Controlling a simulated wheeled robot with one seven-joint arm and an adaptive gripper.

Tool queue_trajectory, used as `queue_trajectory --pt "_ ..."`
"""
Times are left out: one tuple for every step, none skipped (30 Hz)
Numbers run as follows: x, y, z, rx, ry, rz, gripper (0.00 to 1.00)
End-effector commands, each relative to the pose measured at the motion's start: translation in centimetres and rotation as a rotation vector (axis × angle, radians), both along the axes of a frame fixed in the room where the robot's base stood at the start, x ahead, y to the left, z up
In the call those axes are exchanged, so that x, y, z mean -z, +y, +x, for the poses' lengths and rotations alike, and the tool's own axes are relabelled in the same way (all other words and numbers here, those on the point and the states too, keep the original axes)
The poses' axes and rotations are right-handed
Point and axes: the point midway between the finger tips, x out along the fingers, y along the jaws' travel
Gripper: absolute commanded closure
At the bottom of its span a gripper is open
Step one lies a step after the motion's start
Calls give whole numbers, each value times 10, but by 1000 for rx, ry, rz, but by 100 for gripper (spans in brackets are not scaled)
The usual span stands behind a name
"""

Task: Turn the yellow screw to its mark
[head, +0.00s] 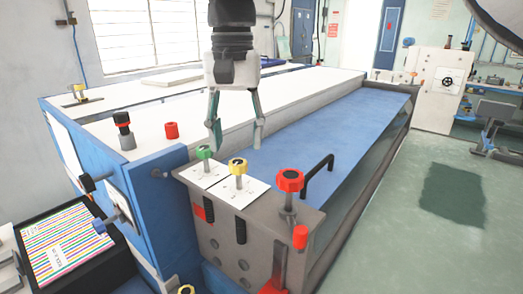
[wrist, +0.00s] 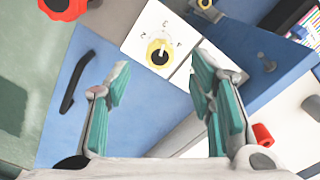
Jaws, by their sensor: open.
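The yellow screw (head: 238,166) stands upright on a white plate (head: 238,188) at the near end of the machine. In the wrist view, the yellow screw (wrist: 160,50) has a dark centre, and small dark numbers and marks surround it on its plate; which one is its mark I cannot tell. My gripper (head: 237,138) points down, open and empty, above and apart from the screw. In the wrist view, the screw shows between the fingertips of my gripper (wrist: 161,70), toward the top.
A green screw (head: 204,152) stands close on the left, on its own plate. A larger red knob (head: 290,180) stands on the right. A black handle (head: 318,176) rises from the blue surface (head: 345,130) behind. A red cap (head: 171,130) sits on the white top.

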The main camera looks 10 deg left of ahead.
Motion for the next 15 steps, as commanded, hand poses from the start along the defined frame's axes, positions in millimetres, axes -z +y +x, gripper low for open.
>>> queue_trajectory --pt "9 -1 -1 0 3 -2 51" --pt "14 0 -1 0 2 -1 51" --pt "20 -1 -1 0 3 -2 51" --pt "23 0 -1 0 1 -1 51" --pt "27 0 -1 0 2 -1 51" --pt "31 0 -1 0 1 -1 51" --pt "34 0 -1 0 0 0 51" --pt "37 0 -1 0 1 0 51" --pt "39 0 -1 0 1 0 51" --pt "41 0 0 0 0 0 51" --pt "42 0 0 0 -1 1 51" --pt "43 0 0 0 -1 1 51" --pt "43 0 0 0 -1 1 51" --pt "44 0 0 0 -1 1 51" --pt "44 0 0 0 -1 1 51"
